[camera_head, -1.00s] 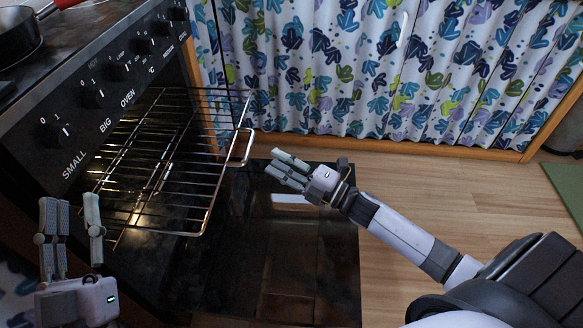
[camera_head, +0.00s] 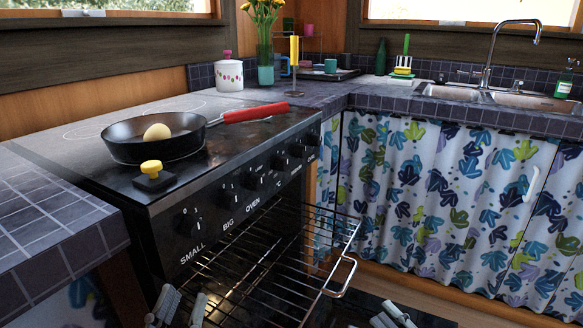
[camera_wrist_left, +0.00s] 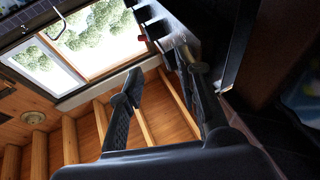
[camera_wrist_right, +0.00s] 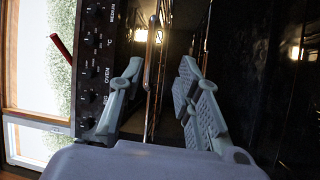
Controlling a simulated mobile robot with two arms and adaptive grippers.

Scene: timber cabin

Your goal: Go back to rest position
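My left gripper (camera_head: 184,296) is at the bottom of the head view, in front of the stove and near the left part of the oven rack. Its fingers are apart and empty, as the left wrist view (camera_wrist_left: 158,60) shows. My right gripper (camera_head: 386,312) is at the bottom edge of the head view, right of the rack's handle, mostly cut off. In the right wrist view (camera_wrist_right: 160,62) its fingers are apart; a metal bar of the rack appears between them, but it looks farther off and not held.
The wire oven rack (camera_head: 340,292) sticks out of the open oven below the knobs. A black pan (camera_head: 125,148) with a red handle holds an egg (camera_head: 157,132) on the stove (camera_head: 240,185). A patterned curtain (camera_head: 450,195) hangs behind, right.

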